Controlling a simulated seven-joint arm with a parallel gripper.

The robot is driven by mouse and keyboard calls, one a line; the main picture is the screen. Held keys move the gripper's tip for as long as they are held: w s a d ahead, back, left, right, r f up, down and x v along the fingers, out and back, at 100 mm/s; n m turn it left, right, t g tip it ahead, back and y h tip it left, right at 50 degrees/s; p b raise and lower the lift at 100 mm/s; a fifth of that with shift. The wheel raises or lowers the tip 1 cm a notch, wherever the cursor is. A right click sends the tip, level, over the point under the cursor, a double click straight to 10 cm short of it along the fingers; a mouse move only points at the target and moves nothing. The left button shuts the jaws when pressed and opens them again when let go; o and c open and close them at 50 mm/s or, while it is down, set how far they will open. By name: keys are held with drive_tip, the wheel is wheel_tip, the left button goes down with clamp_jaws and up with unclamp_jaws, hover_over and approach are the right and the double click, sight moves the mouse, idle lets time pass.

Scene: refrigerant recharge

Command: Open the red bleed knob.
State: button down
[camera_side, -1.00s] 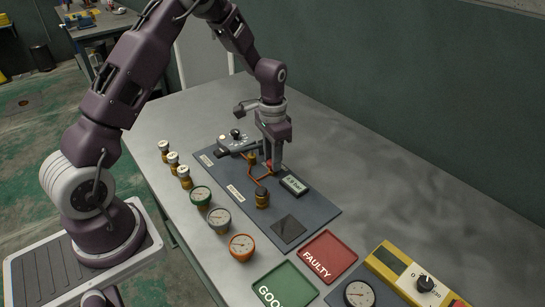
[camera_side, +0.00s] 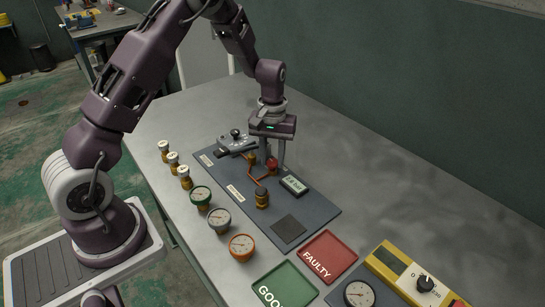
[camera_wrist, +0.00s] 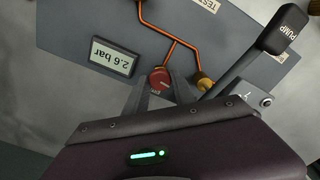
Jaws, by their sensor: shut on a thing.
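The red bleed knob (camera_side: 271,165) stands on the dark grey board at the end of the orange-brown pipe. In the wrist view the knob (camera_wrist: 160,79) shows its round red top with a pale mark line. My gripper (camera_wrist: 161,88) points down with one finger on each side of the knob, shut on it. In the side view my gripper (camera_side: 274,163) has its fingers spread to both sides of the knob. The fingers hide parts of the knob's sides.
A small display (camera_wrist: 112,57) beside the knob reads 2.6 bar, upside down. A brass fitting (camera_wrist: 205,84) and the pump lever (camera_wrist: 284,32) are close to the fingers. Another brass fitting (camera_side: 262,197) stands nearer the front. Several gauges and the green and red trays stand farther off.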

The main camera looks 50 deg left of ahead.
sight(272, 161)
drive_tip(key=shift+n, duration=0.6)
drive_tip(key=c, duration=1.1)
unclamp_jaws()
drive_tip(key=shift+o, duration=0.2)
wheel_tip(272, 161, up, 7)
drive_tip(key=shift+r, duration=0.1)
